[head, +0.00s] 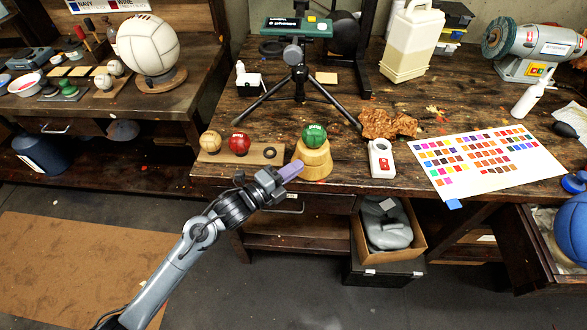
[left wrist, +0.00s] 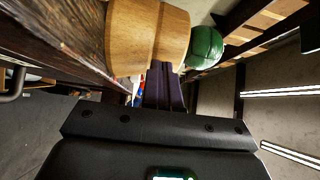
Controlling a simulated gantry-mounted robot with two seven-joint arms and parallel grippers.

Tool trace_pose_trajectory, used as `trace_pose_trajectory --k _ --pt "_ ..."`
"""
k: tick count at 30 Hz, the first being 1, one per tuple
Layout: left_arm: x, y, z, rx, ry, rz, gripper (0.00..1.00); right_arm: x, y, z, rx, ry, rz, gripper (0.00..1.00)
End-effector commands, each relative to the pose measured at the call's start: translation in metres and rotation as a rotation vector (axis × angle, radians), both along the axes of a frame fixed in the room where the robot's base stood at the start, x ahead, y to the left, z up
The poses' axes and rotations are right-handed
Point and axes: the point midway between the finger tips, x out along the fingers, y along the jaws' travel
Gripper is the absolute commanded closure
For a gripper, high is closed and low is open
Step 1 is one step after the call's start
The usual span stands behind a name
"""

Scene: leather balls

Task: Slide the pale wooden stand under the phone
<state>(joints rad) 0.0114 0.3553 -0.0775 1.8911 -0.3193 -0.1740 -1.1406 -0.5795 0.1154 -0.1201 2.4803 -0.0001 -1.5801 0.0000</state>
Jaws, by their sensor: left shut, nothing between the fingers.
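The pale wooden stand (head: 313,163) is at the table's front edge, upright, with a green ball (head: 314,135) on top. In the left wrist view the stand (left wrist: 135,35) shows sideways close ahead, with the ball (left wrist: 205,48) at its right. My left gripper (head: 292,171) is shut and empty, its purple fingertips at the stand's lower left side; the fingers (left wrist: 163,80) also show in the left wrist view. I cannot tell if they touch it. A flat green device (head: 297,27), possibly the phone, is held up on a black tripod (head: 297,75) behind. My right gripper is not in view.
A wooden board (head: 258,153) with a tan ball (head: 210,141) and a red ball (head: 239,143) lies left of the stand. A white device (head: 381,158) and brown leather scraps (head: 388,124) are at its right. The tripod's legs spread behind; bare tabletop lies between them.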

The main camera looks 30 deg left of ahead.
Motion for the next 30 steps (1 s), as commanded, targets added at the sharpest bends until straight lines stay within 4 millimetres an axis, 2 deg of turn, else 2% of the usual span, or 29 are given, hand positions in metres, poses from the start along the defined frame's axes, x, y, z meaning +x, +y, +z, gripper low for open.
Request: trace_pose_trajectory --k 13,23,30 --pt "0.004 0.002 0.0 0.0 0.0 0.0 1.0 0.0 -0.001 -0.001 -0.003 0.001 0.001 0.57" --pt "0.051 0.02 0.0 0.002 -0.001 0.0 1.0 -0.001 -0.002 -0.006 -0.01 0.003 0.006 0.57" --pt "0.058 0.023 0.0 -0.002 0.0 0.0 1.0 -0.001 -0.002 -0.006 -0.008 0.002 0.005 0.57"
